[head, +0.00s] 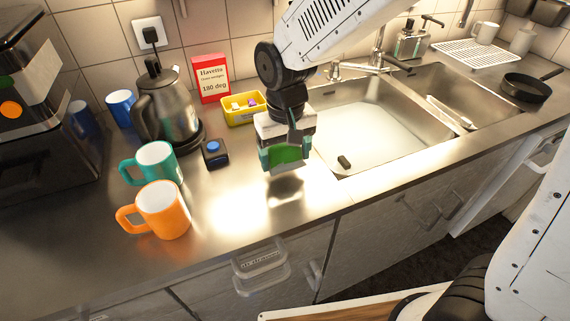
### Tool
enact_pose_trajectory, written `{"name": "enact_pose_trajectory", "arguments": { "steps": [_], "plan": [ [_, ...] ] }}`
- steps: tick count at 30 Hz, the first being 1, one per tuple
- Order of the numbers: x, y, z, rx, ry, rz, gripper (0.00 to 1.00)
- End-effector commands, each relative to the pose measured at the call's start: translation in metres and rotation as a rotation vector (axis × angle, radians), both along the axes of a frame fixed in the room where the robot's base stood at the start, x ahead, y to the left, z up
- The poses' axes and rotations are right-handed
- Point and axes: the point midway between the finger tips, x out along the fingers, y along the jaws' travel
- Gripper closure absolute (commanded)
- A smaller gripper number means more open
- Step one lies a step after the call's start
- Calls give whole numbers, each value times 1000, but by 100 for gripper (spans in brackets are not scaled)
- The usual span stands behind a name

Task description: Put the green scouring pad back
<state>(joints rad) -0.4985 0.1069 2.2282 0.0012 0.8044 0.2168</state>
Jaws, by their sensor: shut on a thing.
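The green scouring pad (291,153) is between the fingers of my gripper (286,160), which is shut on it. The gripper points down and holds the pad above the steel worktop, just left of the left sink basin (365,130). A dark shadow lies on the worktop below it. A yellow tray (231,120) with small white and purple things in it stands behind and left of the gripper, against the wall side. Part of the pad is hidden by the fingers.
A kettle (166,105), a red box (211,80), a small dark block with a blue top (215,153), a teal mug (151,163) and an orange mug (163,210) stand to the left. A tap (378,60) rises behind the sink. The worktop's front middle is clear.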

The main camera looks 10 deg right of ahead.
Motion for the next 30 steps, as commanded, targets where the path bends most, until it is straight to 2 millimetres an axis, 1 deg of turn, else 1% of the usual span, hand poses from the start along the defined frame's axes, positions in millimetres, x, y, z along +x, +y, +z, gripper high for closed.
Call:
{"name": "enact_pose_trajectory", "arguments": {
  "steps": [2,4,9,20,21,23,24,30],
  "plan": [
    [0,1,-3,-1,2,-1,49],
    [0,1,-10,-2,3,-1,49],
    [0,0,-33,-2,4,-1,49],
    [0,0,-38,0,1,-1,49],
    [0,0,-38,0,1,-1,21],
    [0,0,-38,0,0,-1,4],
    [0,0,-38,0,0,-1,2],
    [0,0,-38,0,0,-1,2]
  ]
}}
